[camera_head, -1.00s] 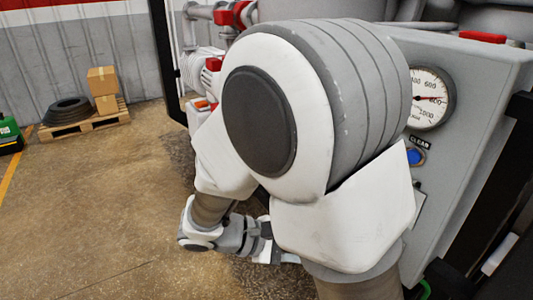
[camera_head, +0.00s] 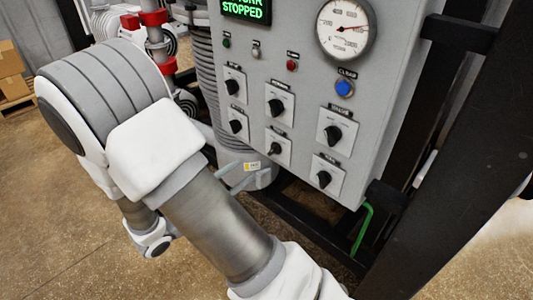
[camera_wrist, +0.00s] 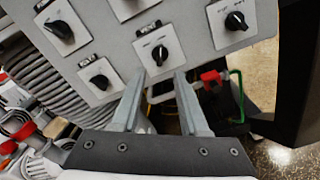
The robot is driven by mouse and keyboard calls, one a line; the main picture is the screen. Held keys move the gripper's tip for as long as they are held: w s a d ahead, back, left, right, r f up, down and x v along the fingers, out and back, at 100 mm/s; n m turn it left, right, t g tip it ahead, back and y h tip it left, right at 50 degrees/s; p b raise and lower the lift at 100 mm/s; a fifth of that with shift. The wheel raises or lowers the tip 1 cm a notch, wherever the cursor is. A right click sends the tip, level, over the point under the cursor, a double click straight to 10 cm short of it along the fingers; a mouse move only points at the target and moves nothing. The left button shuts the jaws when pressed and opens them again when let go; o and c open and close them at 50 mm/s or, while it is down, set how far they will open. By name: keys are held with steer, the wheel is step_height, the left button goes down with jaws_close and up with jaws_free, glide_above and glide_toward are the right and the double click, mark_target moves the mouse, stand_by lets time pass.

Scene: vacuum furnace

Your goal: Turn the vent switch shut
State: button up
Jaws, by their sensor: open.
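Several black rotary switches on white plates sit on the grey control panel (camera_head: 300,60). The lower row has a left switch (camera_head: 236,126), a middle switch (camera_head: 276,146) and a right switch (camera_head: 323,178). In the wrist view my gripper (camera_wrist: 159,76) is open and empty, its two fingers pointing at the panel's lower edge. The lower middle switch (camera_wrist: 159,54) lies straight ahead between the fingertips, apparently without contact. The lower right switch (camera_wrist: 236,20) is up and right of them.
A pressure gauge (camera_head: 345,28), a blue button (camera_head: 344,88), a red lamp (camera_head: 291,65) and a green display (camera_head: 246,10) are on the panel. A dark frame post (camera_head: 450,170) stands at right. A green pipe (camera_head: 363,225) is below the panel.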

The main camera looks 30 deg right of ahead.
mark_target(271, 151)
steer(key=x, duration=0.9)
steer(key=shift+d, duration=0.2)
jaws_close()
